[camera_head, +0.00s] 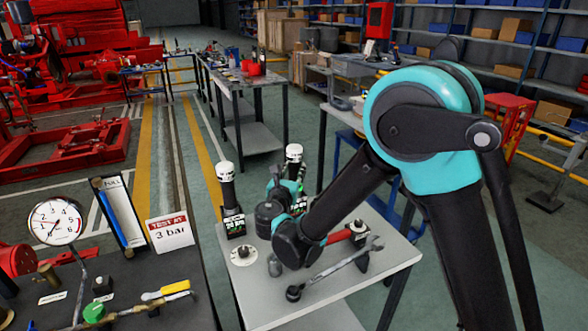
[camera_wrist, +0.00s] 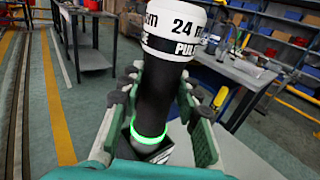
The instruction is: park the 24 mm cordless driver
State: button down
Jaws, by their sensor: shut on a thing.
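The 24 mm cordless driver (camera_wrist: 158,85) stands between my jaws in the wrist view, its white cap marked "24 mm" and "PUL". It has a black body and a lit green ring near its lower end. A dark square piece with a pale face shows below the ring; I cannot tell if the driver is seated in it. In the head view the driver (camera_head: 294,153) is upright at the bench's far side, partly hidden by my gripper (camera_head: 284,190). My gripper is shut on its body, one finger on each side.
A second white-capped black driver (camera_head: 227,185) stands upright to the left on the small bench (camera_head: 385,262). A long wrench (camera_head: 335,268), a small grey socket (camera_head: 275,265) and a white disc (camera_head: 243,255) lie nearer. A gauge bench (camera_head: 140,275) is at the left.

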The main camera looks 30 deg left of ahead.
jog(key=shift+f, duration=0.25)
jog(key=c, duration=1)
grip_release()
jog(key=shift+s, duration=0.1)
jog(key=v, duration=1.1)
jog(key=shift+s, duration=0.4)
jog(key=shift+d, duration=0.15)
